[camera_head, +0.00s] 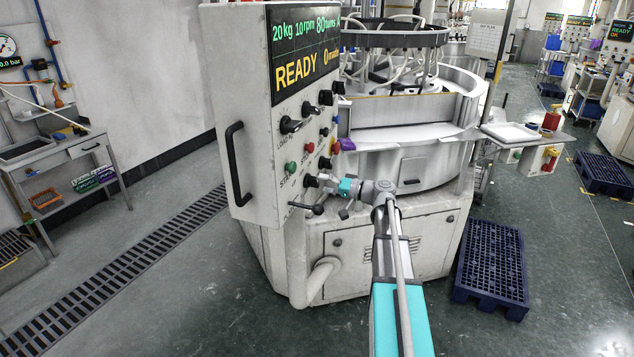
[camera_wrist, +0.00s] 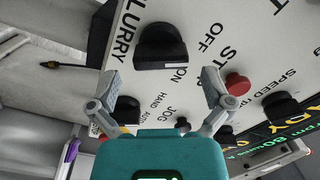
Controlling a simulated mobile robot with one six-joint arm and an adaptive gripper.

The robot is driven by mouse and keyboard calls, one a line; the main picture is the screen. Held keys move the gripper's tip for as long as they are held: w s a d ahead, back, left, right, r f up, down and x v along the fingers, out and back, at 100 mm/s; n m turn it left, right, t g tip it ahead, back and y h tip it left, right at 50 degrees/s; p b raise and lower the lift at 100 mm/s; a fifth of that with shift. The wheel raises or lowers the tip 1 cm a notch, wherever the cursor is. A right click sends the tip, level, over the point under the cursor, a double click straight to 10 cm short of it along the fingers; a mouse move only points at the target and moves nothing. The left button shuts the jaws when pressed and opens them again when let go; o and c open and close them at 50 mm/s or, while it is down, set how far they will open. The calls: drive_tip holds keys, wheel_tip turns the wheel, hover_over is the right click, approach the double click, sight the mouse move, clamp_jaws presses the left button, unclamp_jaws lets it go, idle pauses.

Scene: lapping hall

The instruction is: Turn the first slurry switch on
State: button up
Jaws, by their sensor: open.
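The first slurry switch is a black rotary knob (camera_wrist: 160,47) on the white panel, beside the lettering SLURRY, with OFF and a partly covered ON printed near it. Its raised grip bar lies across the wrist picture; I cannot tell for sure which mark it points to. My gripper (camera_wrist: 160,78) is open, its two fingers apart to the left and right, just below the knob in the wrist view. Nothing is between the fingers. In the head view my gripper (camera_head: 328,182) is at the lower panel, close to a black knob, and partly hides that area.
The panel (camera_head: 248,120) has a READY display (camera_head: 303,60), a black handle (camera_head: 236,163) and several other knobs and buttons, including a red button (camera_wrist: 238,84) near my right finger. The round lapping machine (camera_head: 410,155) stands behind. A blue pallet (camera_head: 493,268) lies at right.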

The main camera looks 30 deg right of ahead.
sight(312, 182)
drive_tip(key=shift+x, duration=1.45)
